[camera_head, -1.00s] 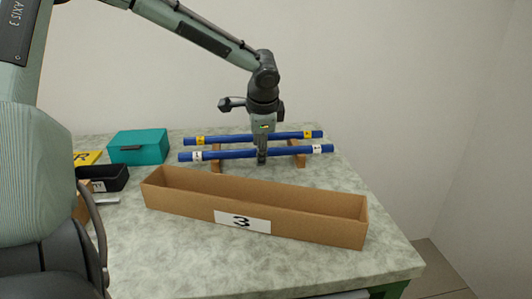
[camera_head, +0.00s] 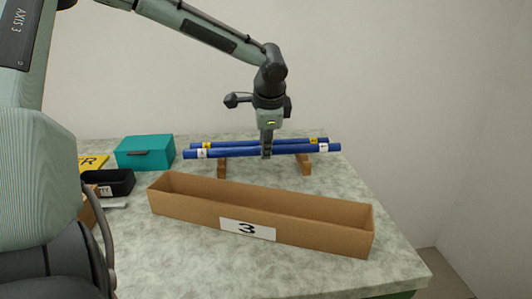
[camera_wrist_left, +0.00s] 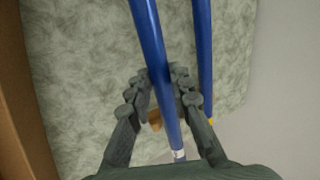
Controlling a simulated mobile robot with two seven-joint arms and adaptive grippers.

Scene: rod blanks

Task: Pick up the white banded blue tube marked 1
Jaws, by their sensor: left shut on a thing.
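The white-banded blue tube (camera_head: 225,153) is held a little above its wooden rests, roughly level, with a white band near each end. The mark on its bands is too small to read. My left gripper (camera_head: 266,155) points down and is shut on this tube near its middle. In the left wrist view the tube (camera_wrist_left: 152,45) runs between the fingers of my left gripper (camera_wrist_left: 160,80), and a white band shows at its lower end. A yellow-banded blue tube (camera_head: 230,143) lies just behind it. My right gripper is not in view.
Two wooden rests (camera_head: 222,168) stand under the tubes. A long open cardboard box (camera_head: 290,232) labelled 3 stands in front. A teal box (camera_head: 145,152), a black tray (camera_head: 110,183) and a yellow sign (camera_head: 93,163) are at the left. The tabletop (camera_head: 375,235) is clear at the right.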

